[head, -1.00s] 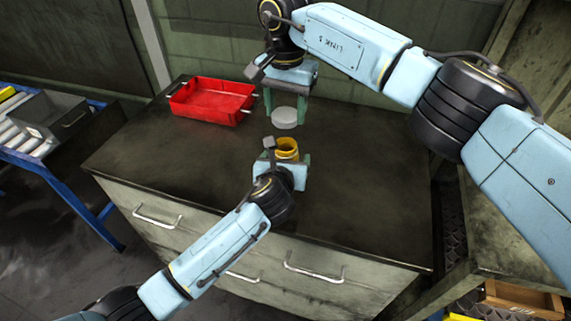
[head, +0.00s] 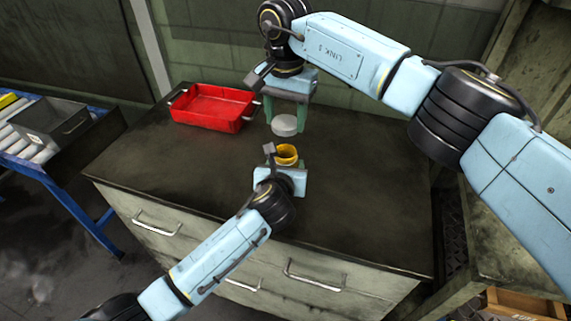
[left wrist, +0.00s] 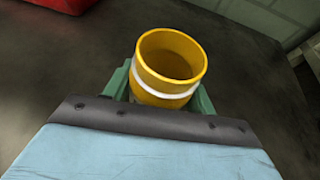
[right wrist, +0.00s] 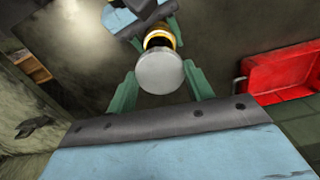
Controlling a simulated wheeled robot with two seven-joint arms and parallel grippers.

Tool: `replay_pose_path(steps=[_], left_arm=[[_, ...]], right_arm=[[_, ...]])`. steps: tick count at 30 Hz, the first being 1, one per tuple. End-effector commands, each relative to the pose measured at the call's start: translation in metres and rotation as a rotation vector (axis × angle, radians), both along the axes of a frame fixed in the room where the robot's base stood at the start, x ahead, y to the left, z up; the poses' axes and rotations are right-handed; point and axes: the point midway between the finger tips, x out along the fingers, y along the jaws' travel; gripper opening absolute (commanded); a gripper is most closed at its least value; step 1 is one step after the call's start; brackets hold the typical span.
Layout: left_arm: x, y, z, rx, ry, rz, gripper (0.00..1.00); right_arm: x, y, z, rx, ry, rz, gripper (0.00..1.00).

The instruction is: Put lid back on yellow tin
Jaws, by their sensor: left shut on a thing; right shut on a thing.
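The yellow tin (head: 286,153) is open at the top, with a pale band around it in the left wrist view (left wrist: 167,88). My left gripper (head: 284,163) is shut on the tin, with green fingers on both sides of it. My right gripper (head: 284,122) is shut on the round grey-white lid (head: 284,126). The lid is apart from the tin, behind it in the head view. In the right wrist view the lid (right wrist: 160,71) is between the green fingers and hides part of the tin (right wrist: 160,38).
A red tray (head: 212,107) stands on the dark cabinet top (head: 150,160), left of the grippers. A blue-framed stand (head: 62,190) with a grey bin is at the far left. The cabinet top on the right is clear.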

Motion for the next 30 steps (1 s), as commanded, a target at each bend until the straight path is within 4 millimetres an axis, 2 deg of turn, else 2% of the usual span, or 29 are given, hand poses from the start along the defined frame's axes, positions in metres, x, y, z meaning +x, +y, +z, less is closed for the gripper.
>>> replay_pose_path(steps=[11, 30], left_arm=[[0.000, 0.000, -0.001, 0.000, 0.001, 0.000, 0.15], [0.000, 0.000, -0.001, 0.000, 0.001, 0.000, 0.15]], right_arm=[[-0.001, 0.000, -0.048, -0.001, 0.001, -0.001, 0.31], [-0.001, 0.000, -0.054, -0.001, 0.001, -0.001, 0.31]])
